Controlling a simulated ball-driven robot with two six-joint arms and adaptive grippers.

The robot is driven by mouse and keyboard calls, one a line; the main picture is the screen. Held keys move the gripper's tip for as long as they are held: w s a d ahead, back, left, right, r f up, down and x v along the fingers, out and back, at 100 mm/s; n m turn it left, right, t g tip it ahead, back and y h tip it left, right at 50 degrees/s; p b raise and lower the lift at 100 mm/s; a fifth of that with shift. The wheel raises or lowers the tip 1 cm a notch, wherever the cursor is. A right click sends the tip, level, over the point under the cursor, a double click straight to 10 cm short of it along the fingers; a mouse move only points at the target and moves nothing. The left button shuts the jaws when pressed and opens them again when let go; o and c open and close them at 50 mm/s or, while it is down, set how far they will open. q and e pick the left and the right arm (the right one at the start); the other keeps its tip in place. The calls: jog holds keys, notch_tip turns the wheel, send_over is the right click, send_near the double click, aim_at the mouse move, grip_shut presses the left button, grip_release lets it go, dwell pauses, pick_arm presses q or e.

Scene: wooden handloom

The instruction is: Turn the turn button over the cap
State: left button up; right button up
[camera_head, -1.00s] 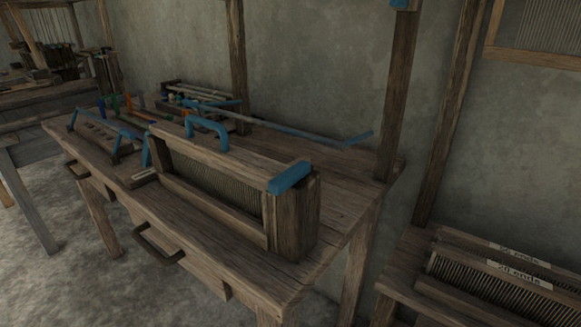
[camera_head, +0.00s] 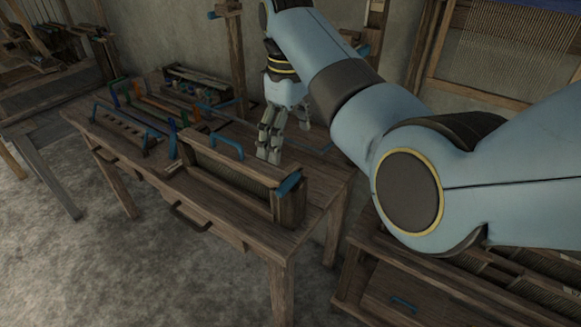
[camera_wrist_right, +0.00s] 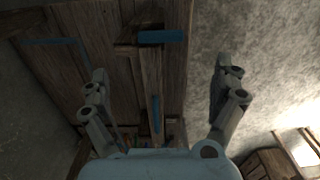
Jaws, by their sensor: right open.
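The turn button, a blue bar (camera_head: 289,183), lies crosswise at the right end of the wooden cap (camera_head: 235,160) on the upright reed frame. In the wrist view a blue bar (camera_wrist_right: 160,36) that looks like the turn button lies crosswise to the beam, beyond my fingertips. The cap carries a blue arched handle (camera_head: 226,143). My right gripper (camera_head: 287,138) is open and empty, behind the frame in the head view and apart from the button. In the wrist view its fingers (camera_wrist_right: 160,70) are spread wide. My left gripper is not in view.
The frame stands on a wooden table (camera_head: 310,215) with a dark drawer pull (camera_head: 190,218). Blue-handled racks (camera_head: 125,125) are at its left. A wooden post (camera_head: 232,65) rises behind. A lower bench (camera_head: 365,285) with reeds is at the right, partly hidden by my right arm.

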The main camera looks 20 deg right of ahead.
aim_at(288, 181)
notch_tip(288, 181, down, 11)
jog(key=shift+s+r, duration=0.1)
jog(key=shift+r, duration=0.1)
jog(key=c, duration=1.2)
